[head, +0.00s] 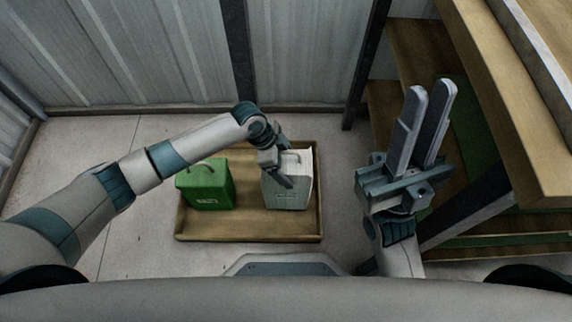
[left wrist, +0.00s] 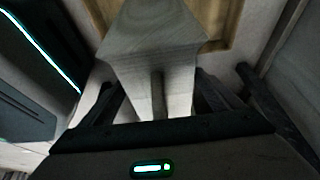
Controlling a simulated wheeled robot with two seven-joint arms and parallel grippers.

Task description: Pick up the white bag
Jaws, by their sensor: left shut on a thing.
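The white bag (head: 288,194) stands upright at the right side of a wooden tray (head: 247,230). My left gripper (head: 281,172) is at its top and shut on it. In the left wrist view the white bag (left wrist: 150,45) lies between the two dark fingers, with its handle (left wrist: 158,94) in the middle. I cannot tell whether its base touches the tray. My right gripper (head: 432,90) is raised at the right, its fingers a little apart and empty, away from the bag.
A green bag (head: 206,186) with a handle stands at the left of the same tray. A shelf unit with wooden boards (head: 500,90) stands at the right, close to my right gripper. A corrugated metal wall (head: 150,50) is behind the tray. Bare floor (head: 335,150) lies around it.

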